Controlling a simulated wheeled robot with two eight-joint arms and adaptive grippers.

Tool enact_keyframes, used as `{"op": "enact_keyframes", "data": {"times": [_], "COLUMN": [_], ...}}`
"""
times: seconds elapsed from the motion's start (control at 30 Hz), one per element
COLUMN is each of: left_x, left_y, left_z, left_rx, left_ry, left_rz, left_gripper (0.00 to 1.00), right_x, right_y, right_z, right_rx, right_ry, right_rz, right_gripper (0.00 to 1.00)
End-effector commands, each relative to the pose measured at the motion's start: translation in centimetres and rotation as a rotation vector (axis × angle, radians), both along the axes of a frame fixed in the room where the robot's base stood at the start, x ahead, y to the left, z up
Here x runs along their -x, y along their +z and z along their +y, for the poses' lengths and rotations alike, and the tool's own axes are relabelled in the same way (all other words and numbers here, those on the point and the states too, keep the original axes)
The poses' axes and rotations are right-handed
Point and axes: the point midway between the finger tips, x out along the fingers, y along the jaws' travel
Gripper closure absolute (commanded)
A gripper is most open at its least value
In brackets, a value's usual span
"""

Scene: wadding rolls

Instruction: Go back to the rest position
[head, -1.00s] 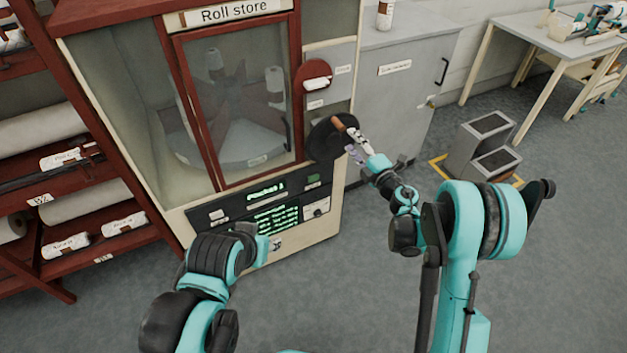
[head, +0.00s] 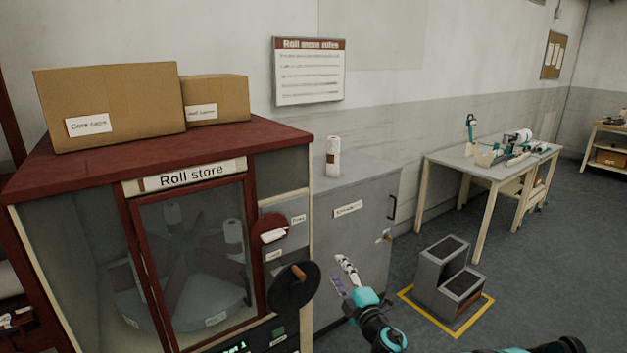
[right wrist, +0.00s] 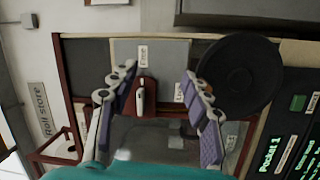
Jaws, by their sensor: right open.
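My right gripper (head: 339,271) is open and empty, in front of the grey cabinet and just right of the black hand wheel (head: 290,292) in the head view. In the right wrist view its two fingers (right wrist: 157,88) are spread apart. The red lever plate (right wrist: 147,100) with a pale handle shows between them, farther off. The black wheel (right wrist: 238,78) is to their right. The Roll store (head: 193,176) has a framed glass door, with white rolls on a carousel inside. My left gripper is in neither view now.
The grey cabinet (head: 345,240) carries a white roll (head: 333,157). A grey step stool (head: 447,275) stands on the floor inside yellow tape. Boxes (head: 110,98) lie on the store's top. A work table (head: 478,168) is at the right. Open floor lies between.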

Motion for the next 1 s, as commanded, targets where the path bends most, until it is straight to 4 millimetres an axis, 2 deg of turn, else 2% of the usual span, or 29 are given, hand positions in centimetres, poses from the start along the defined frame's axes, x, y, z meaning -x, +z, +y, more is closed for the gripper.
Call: {"op": "enact_keyframes", "data": {"times": [0.03, 0.1, 0.2, 0.27, 0.37, 0.5, 0.63, 0.7, 0.8, 0.9, 1.0], "left_x": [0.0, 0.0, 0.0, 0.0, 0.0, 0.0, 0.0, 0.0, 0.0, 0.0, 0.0], "left_y": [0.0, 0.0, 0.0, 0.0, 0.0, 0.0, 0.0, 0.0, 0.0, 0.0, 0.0], "left_z": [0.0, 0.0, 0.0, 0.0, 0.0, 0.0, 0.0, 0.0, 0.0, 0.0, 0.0], "left_rx": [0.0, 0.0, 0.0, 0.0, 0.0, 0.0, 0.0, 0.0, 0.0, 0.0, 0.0], "left_ry": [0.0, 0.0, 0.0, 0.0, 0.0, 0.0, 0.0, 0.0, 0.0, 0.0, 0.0], "left_rz": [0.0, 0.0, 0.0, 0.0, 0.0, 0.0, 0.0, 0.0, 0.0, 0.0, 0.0], "left_gripper": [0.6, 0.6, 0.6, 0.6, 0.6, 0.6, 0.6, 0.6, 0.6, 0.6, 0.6], "right_x": [0.8, 1.8, 4.2, 6.0, 9.8, 16.4, 23.3, 27.0, 31.4, 34.6, 36.3], "right_y": [2.4, 4.8, 6.7, 7.2, 6.8, 4.3, 0.6, -1.4, -3.9, -5.6, -6.4], "right_z": [-2.0, -4.8, -8.7, -10.7, -13.5, -15.7, -15.8, -15.2, -13.8, -12.6, -11.7], "right_rx": [-0.072, -0.177, -0.325, -0.412, -0.553, -0.739, -0.891, -0.961, -1.036, -1.083, -1.108], "right_ry": [-0.071, -0.175, -0.314, -0.393, -0.516, -0.669, -0.782, -0.829, -0.872, -0.895, -0.905], "right_rz": [0.021, 0.062, 0.138, 0.192, 0.3, 0.485, 0.687, 0.797, 0.94, 1.044, 1.104], "right_gripper": [0.52, 0.52, 0.52, 0.52, 0.52, 0.52, 0.52, 0.52, 0.52, 0.52, 0.52]}}
